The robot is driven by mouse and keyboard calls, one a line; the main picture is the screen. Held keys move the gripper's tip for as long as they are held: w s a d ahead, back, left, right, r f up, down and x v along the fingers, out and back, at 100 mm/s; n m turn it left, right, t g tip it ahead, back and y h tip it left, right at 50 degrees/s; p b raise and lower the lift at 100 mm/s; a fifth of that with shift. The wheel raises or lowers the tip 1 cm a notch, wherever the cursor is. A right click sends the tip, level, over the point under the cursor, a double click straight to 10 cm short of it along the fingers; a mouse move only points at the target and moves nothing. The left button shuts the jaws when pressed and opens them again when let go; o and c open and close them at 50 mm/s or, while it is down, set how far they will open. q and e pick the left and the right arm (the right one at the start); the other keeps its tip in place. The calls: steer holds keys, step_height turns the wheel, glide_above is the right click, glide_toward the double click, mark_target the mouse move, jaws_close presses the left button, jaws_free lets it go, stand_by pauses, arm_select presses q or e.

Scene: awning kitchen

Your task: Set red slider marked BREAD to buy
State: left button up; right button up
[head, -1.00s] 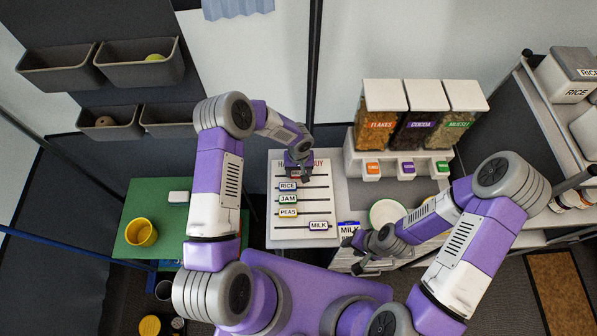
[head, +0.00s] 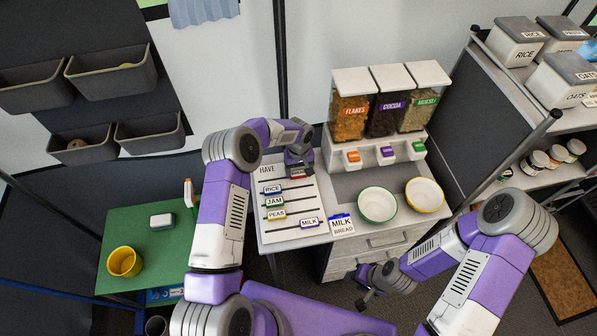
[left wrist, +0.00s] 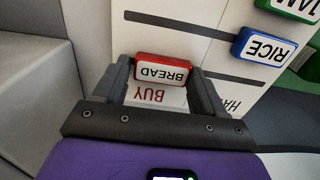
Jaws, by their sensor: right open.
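The red BREAD slider (left wrist: 162,72) is on the top track of the white HAVE/BUY board (head: 290,228), at the track's BUY end, beside the BUY lettering (left wrist: 148,96). My left gripper (left wrist: 162,78) has one finger at each end of the slider and looks shut on it; any small gap is hard to see. In the head view my left gripper (head: 299,168) is over the board's top right and mostly hides the slider (head: 298,173). My right gripper (head: 365,286) is open and empty, low in front of the drawers.
RICE (head: 272,189), JAM (head: 274,201) and PEAS (head: 276,214) sliders sit on the HAVE side; MILK (head: 310,222) is towards BUY. A MILK/BREAD card (head: 343,226) stands beside the board. Two bowls (head: 377,219) and cereal dispensers (head: 385,110) are to the right.

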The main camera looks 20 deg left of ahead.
mark_target(300, 172)
arm_select(q)
steer(key=o, duration=0.3)
steer(key=shift+w+d, duration=0.1)
steer(key=shift+d, duration=0.05)
steer(key=shift+o, duration=0.2)
steer(key=shift+r, duration=0.1)
step_height(300, 172, up, 8)
steer(key=shift+f, duration=0.25)
